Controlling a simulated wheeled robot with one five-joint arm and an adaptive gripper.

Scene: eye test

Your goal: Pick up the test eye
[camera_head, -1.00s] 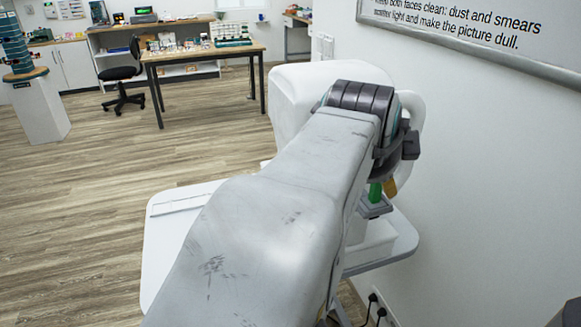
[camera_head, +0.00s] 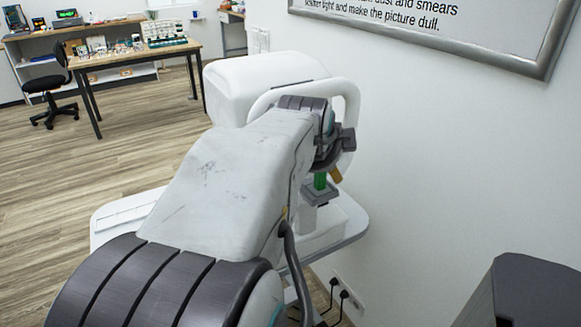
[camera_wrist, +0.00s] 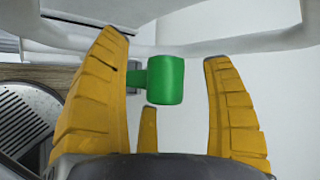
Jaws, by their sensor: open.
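A green cylindrical piece (camera_wrist: 165,79) with a short side stub shows in the wrist view; I take it to be the test eye. It lies between my yellow fingers, with clear gaps on both sides. My gripper (camera_wrist: 166,48) is open and empty around it, and a third, shorter finger shows below the piece. In the head view the green piece (camera_head: 320,181) sits over a grey support on the white instrument, beneath my wrist. One yellow finger (camera_head: 337,175) shows beside it; the rest of my gripper is hidden by my arm.
The white instrument (camera_head: 258,82) has a loop-shaped frame (camera_head: 352,100) and a base plate (camera_head: 350,232) close to the right wall. Cables run to a wall socket (camera_head: 345,290). A desk (camera_head: 128,60) and black chair (camera_head: 45,84) stand far left. Wood floor at left is clear.

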